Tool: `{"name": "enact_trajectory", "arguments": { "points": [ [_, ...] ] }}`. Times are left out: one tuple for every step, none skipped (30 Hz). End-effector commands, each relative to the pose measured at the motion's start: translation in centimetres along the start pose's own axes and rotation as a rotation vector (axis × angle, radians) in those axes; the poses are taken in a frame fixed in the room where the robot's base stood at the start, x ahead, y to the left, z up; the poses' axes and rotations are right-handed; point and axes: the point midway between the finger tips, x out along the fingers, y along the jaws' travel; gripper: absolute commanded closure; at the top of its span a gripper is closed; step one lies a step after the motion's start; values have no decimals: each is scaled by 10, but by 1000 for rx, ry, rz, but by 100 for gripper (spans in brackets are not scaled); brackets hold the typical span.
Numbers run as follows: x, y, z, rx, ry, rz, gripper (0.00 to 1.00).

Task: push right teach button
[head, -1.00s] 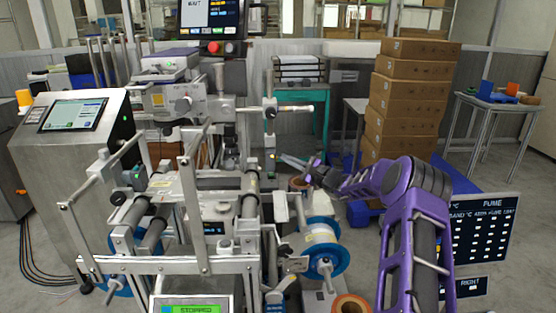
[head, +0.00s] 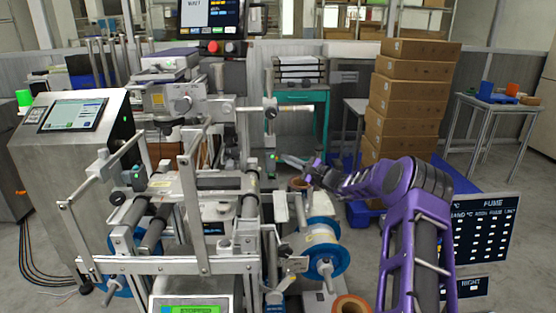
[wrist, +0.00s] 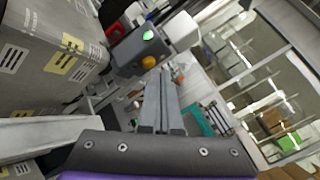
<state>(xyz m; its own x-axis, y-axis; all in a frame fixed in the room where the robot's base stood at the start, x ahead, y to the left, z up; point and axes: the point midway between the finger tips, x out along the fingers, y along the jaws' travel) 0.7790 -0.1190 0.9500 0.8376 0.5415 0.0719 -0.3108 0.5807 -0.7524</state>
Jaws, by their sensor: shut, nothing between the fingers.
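In the wrist view, my gripper (wrist: 165,76) is shut, with its two grey fingers side by side and nothing between them. A small grey box (wrist: 128,55) lies just ahead and left of the fingertips. It carries a lit green light (wrist: 148,35) and a round amber button (wrist: 148,62). The fingertips appear close below the amber button; I cannot tell whether they touch it. No label shows which button is the right teach button. In the head view, my gripper (head: 290,160) is small, beside the machine's right side, and its contact point is unclear.
The machine frame (head: 175,265) with rollers fills the left and centre. A blue-flanged reel (head: 325,262) stands below my arm. A grey block with yellow labels (wrist: 45,55) is close at left in the wrist view. Stacked cartons (head: 405,105) stand behind.

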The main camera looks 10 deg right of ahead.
Motion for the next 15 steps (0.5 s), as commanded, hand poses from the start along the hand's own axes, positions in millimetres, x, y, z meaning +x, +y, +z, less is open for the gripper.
{"name": "enact_trajectory", "arguments": {
  "points": [
    [-3,-2,-3,0,2,-1,100],
    [-4,-2,-3,0,2,-1,100],
    [-5,-3,-4,1,2,-1,100],
    [-6,-4,-5,1,2,-1,100],
    [-6,-4,-5,0,2,0,100],
    [-6,-4,-5,0,2,0,100],
    [-6,-4,-5,0,1,0,100],
    [-6,-4,-5,0,1,0,100],
    [-6,-4,-5,0,1,0,100],
    [-6,-4,-5,0,1,0,100],
    [-6,-4,-5,0,1,0,100],
    [-6,-4,-5,0,1,0,100],
    [-6,-4,-5,0,1,0,100],
    [-7,-4,-5,0,1,0,100],
    [-7,-5,-6,0,2,0,100]
  ]
}}
